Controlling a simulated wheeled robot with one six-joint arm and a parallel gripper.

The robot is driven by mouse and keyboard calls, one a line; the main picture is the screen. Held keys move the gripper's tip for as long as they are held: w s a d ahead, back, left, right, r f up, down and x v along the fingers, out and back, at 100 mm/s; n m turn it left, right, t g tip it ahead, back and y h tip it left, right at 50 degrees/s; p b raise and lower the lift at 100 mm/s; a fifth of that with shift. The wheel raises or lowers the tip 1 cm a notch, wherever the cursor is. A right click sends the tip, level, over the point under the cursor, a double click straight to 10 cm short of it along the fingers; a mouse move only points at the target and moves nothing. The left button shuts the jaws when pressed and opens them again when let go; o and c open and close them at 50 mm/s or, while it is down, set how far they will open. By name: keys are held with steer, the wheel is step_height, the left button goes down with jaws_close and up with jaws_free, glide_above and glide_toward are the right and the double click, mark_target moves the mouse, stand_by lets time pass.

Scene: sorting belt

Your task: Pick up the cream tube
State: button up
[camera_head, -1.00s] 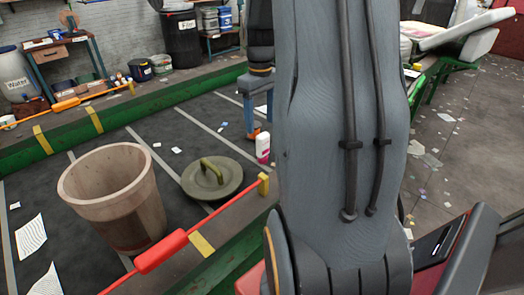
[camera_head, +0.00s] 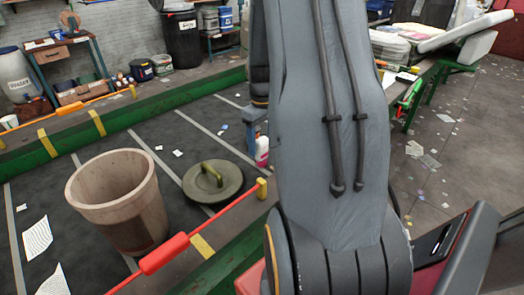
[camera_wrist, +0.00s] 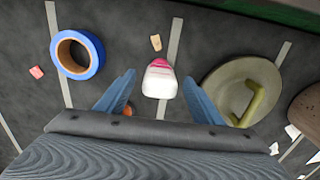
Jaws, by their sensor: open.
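The cream tube (camera_head: 262,152) is white with pink and stands on the dark belt (camera_head: 185,115), partly hidden by my arm in the head view. In the wrist view the cream tube (camera_wrist: 160,82) shows from above, its white end toward me and pink at the far side. My gripper (camera_wrist: 159,77) is open, with one blue finger on each side of the tube and a gap visible on both sides. In the head view only a bluish part of my gripper (camera_head: 252,132) shows, close beside the tube.
A green lid with a handle (camera_wrist: 240,90) lies just right of the right finger. A blue tape roll (camera_wrist: 78,54) lies left. A tan scrap (camera_wrist: 155,42) lies beyond the tube. A large brown bucket (camera_head: 118,200) and a red-orange bar (camera_head: 205,230) are nearer my body.

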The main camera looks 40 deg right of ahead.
steer(key=shift+c, duration=0.2)
steer(key=c, duration=1.1)
